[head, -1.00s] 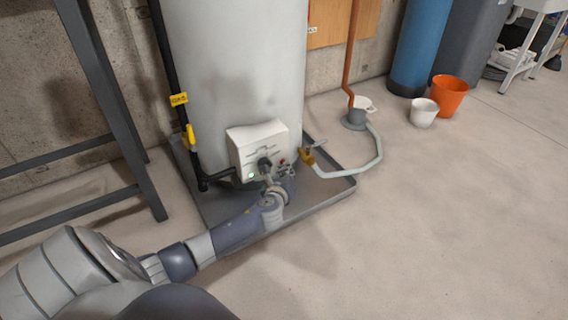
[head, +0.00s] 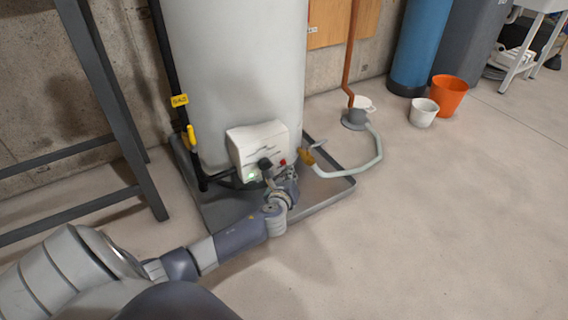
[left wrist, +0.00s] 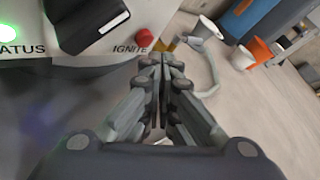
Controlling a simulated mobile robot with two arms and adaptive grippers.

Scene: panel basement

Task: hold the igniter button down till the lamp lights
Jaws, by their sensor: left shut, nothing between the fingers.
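The white control box (head: 258,141) sits low on the front of the tall water heater. Its red igniter button (head: 283,162) is right of a black knob (head: 265,165). In the left wrist view the red button (left wrist: 144,37) stands beside the word IGNITE, right of the knob (left wrist: 88,22). The status lamp (left wrist: 7,33) glows green; it also shows in the head view (head: 252,177). My left gripper (head: 289,173) is shut and empty, just below and right of the button. In the wrist view its fingertips (left wrist: 164,58) appear apart from the button. My right gripper is out of view.
The heater (head: 238,70) stands in a grey drip tray (head: 318,200). A drain valve (head: 307,156) with a pale hose (head: 372,165) is close right of the gripper. A black gas pipe with a yellow handle (head: 191,136) is left. Open floor lies to the right.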

